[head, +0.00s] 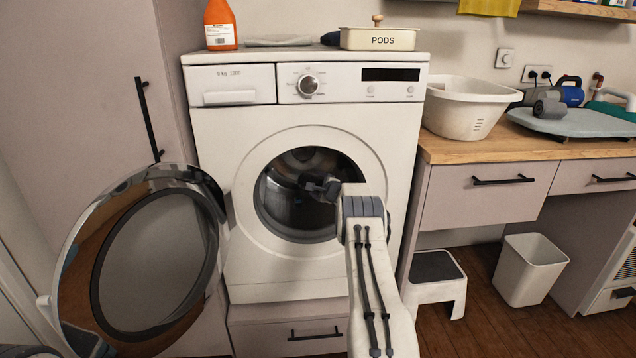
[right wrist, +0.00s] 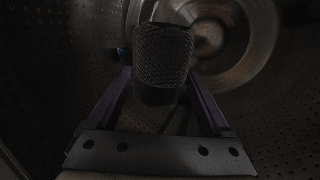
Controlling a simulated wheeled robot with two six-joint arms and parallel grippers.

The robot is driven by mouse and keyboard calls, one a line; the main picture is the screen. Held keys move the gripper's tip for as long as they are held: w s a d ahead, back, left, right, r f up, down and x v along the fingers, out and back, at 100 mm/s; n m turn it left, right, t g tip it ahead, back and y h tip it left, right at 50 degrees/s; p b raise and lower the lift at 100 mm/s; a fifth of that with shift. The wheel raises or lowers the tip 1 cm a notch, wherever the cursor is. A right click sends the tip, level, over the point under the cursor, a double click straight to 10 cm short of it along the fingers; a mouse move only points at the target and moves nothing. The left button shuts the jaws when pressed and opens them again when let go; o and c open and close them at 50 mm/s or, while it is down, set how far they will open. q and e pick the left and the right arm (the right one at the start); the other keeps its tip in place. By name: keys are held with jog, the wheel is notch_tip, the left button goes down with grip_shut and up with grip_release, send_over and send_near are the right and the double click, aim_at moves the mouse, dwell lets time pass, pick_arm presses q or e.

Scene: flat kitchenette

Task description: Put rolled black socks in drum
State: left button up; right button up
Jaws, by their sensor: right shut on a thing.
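The washing machine (head: 240,150) stands with its round door (head: 150,250) swung open to the left. My right arm reaches to its opening, with my right gripper (head: 318,187) in front of or inside the dark drum (head: 290,215). In the right wrist view, my right gripper (right wrist: 160,92) is shut on the rolled black socks (right wrist: 163,55), a dark ribbed roll between the fingers. The perforated drum wall (right wrist: 60,60) surrounds them there, so the roll is inside the drum. In the head view the roll is hard to tell from the dark gripper. My left gripper does not show.
A pods box (head: 380,40) and an orange bottle (head: 220,25) stand on the machine. A step stool (head: 436,285) and bin (head: 530,270) stand right.

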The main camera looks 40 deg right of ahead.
jog(key=shift+w, duration=0.1)
jog(key=o, duration=1.1)
jog(key=shift+v, duration=5.2)
